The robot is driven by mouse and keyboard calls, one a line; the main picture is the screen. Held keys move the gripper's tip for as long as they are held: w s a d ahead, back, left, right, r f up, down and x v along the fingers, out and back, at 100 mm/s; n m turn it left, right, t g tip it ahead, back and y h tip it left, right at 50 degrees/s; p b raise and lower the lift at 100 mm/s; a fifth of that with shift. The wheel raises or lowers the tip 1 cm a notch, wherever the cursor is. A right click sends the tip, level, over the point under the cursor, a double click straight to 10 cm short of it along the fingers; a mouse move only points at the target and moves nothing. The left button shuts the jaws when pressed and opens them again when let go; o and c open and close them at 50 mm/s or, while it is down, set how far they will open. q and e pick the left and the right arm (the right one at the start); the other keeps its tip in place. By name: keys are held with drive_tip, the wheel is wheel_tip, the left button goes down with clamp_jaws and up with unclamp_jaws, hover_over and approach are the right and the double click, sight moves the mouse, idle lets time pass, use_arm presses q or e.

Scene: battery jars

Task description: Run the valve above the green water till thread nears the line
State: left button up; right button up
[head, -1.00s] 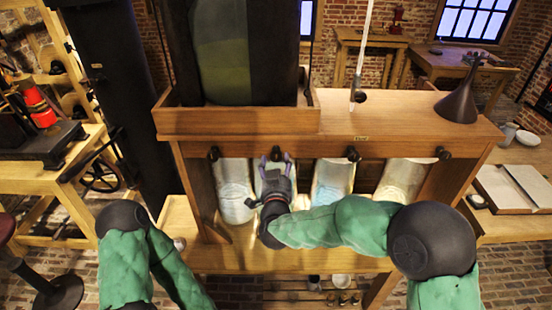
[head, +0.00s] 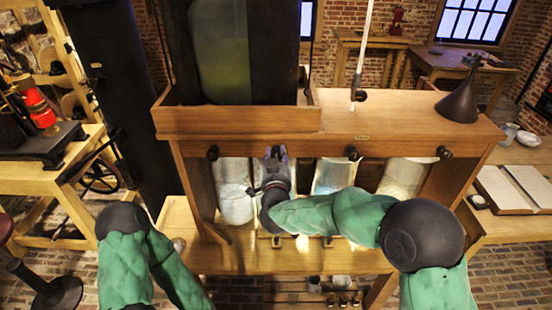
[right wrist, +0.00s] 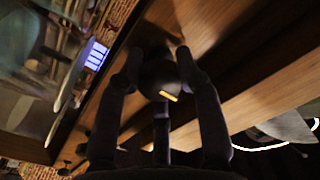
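My right gripper (head: 276,152) is at the second valve from the left, under the wooden beam. In the right wrist view its fingers (right wrist: 160,62) lie close on both sides of a dark round valve knob (right wrist: 160,78) with a yellow mark, and look shut on it. The jar under this valve is mostly hidden by my gripper and arm, so its water colour, thread and line cannot be made out. Beside it stand a whitish jar (head: 235,192), a pale blue jar (head: 332,176) and a pale yellowish jar (head: 402,178). My left gripper is out of view.
Other dark valves hang at the left (head: 213,153), middle right (head: 352,153) and far right (head: 443,153). A large greenish tank (head: 222,60) stands above in a wooden tray (head: 235,122). A dark funnel (head: 460,100) sits on the right of the shelf.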

drive_tip(key=shift+r+n+p, duration=0.1)
drive_tip(key=shift+n+p, duration=0.85)
drive_tip(key=shift+n, duration=0.15)
drive_tip(key=n+p, duration=0.2)
drive_tip(key=n, duration=0.1)
drive_tip(key=shift+n, duration=0.9)
drive_tip(key=n+p, duration=0.2)
drive_tip(key=shift+n, duration=0.4)
drive_tip(key=shift+f, duration=0.3)
idle(4.8)
